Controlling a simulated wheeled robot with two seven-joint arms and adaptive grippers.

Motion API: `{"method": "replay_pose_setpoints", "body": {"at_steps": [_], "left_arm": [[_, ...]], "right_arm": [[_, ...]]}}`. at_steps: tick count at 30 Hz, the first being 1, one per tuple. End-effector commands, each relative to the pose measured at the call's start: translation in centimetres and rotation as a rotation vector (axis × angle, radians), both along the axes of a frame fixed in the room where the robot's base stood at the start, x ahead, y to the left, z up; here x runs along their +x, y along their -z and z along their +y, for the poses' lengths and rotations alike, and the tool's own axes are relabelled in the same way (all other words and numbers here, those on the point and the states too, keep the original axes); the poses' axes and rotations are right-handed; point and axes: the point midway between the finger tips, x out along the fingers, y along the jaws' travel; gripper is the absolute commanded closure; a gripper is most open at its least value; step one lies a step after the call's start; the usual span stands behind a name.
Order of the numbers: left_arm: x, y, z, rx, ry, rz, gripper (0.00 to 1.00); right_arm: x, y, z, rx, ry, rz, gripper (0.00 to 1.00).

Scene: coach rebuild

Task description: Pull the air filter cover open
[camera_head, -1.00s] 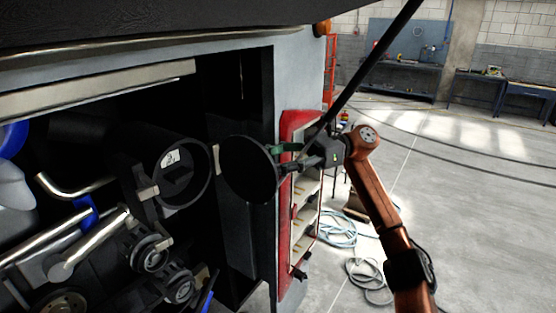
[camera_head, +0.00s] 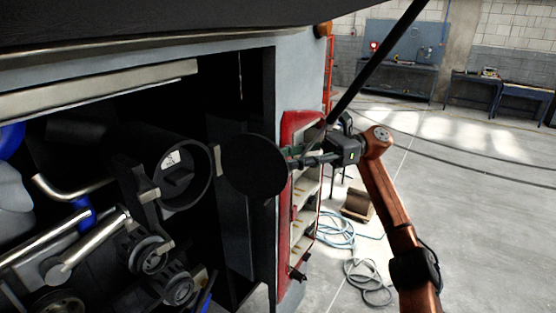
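The air filter housing (camera_head: 203,183) is a dark cylinder in the engine bay, its round mouth facing right with a white label inside. Its black disc-shaped cover (camera_head: 252,167) stands swung out to the right of the mouth, at a hinge beside the rim. My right gripper (camera_head: 296,160) comes in from the right, with its fingers at the right edge of the cover. The fingertips are small and partly hidden, so I cannot tell whether they grip the edge. My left gripper is out of view.
Pipes and pulleys (camera_head: 150,255) fill the bay to the left. A red-framed shelf unit (camera_head: 284,235) stands right behind the cover. A dark strut (camera_head: 375,62) slants above my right arm. Blue hoses (camera_head: 336,230) lie on the floor, which is otherwise mostly clear at right.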

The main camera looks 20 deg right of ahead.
Motion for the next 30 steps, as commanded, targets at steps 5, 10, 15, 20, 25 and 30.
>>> {"method": "replay_pose_setpoints", "body": {"at_steps": [5, 10, 15, 20, 25, 30], "left_arm": [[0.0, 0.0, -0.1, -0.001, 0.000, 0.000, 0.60], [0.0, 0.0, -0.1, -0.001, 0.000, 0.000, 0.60], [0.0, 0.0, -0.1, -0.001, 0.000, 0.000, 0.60], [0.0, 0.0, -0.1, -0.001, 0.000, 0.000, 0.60], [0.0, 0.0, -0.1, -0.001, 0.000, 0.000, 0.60], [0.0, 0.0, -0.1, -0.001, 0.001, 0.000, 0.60]], "right_arm": [[-0.3, -0.3, -4.1, 0.004, 0.004, -0.002, 0.64], [-0.6, -0.4, -6.6, 0.005, 0.000, -0.004, 0.64], [-0.7, -0.4, -7.7, 0.006, -0.002, -0.006, 0.64], [-0.7, -0.4, -7.9, 0.006, -0.003, -0.006, 0.64], [-0.7, -0.4, -7.9, 0.006, -0.004, -0.006, 0.64], [-0.7, -0.4, -7.8, 0.006, -0.004, -0.006, 0.64]]}}
